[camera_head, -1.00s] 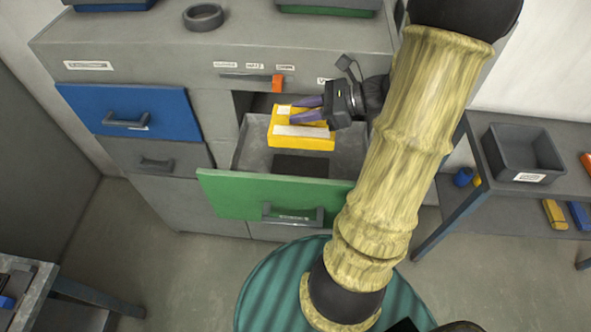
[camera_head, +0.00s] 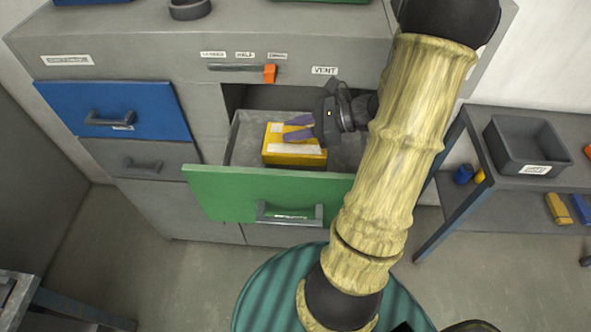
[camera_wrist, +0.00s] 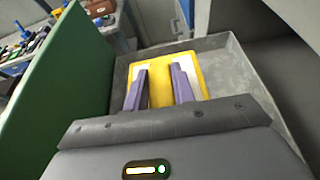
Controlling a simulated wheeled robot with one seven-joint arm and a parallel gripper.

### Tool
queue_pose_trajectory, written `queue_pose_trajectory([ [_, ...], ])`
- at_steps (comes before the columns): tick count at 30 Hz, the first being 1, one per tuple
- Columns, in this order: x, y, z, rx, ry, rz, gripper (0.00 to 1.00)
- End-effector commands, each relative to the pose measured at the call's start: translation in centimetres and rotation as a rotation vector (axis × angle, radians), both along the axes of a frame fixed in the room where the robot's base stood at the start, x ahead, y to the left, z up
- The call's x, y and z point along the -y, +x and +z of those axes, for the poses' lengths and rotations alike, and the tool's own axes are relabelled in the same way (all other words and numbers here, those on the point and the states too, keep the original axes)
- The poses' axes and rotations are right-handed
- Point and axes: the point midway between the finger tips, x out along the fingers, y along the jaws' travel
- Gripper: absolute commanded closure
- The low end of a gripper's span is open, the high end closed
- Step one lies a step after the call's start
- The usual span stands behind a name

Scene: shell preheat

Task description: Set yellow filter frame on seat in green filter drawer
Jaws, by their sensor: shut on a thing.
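My gripper (camera_head: 300,131) reaches in from the right with purple fingers shut on the frame. In the wrist view the fingers (camera_wrist: 160,88) lie over the frame (camera_wrist: 188,66), inside the drawer walls. The green drawer front (camera_wrist: 62,85) stands at the left there. The dark seat in the drawer is hidden under the frame. I cannot tell whether the frame touches the drawer floor.
A blue drawer (camera_head: 115,111) and a grey drawer (camera_head: 145,164) are left of the green one. An orange-tipped lever (camera_head: 268,73) and a VENT label sit above. A shelf with a dark bin (camera_head: 522,146) stands at the right. Bare tray floor lies right of the frame.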

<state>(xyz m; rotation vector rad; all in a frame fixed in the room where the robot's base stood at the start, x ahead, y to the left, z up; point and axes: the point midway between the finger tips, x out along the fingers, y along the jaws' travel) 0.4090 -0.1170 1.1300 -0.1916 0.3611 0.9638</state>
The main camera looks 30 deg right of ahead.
Motion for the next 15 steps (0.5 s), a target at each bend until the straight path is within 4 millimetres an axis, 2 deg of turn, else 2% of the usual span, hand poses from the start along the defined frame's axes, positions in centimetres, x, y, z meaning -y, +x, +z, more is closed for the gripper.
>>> queue_pose_trajectory([
  [5,0.0,0.0,-1.6,-0.003,0.006,-0.001,1.00],
  [12,-0.1,0.0,-5.3,-0.003,0.005,0.000,1.00],
  [15,0.0,0.0,-5.7,0.000,0.003,-0.001,1.00],
])
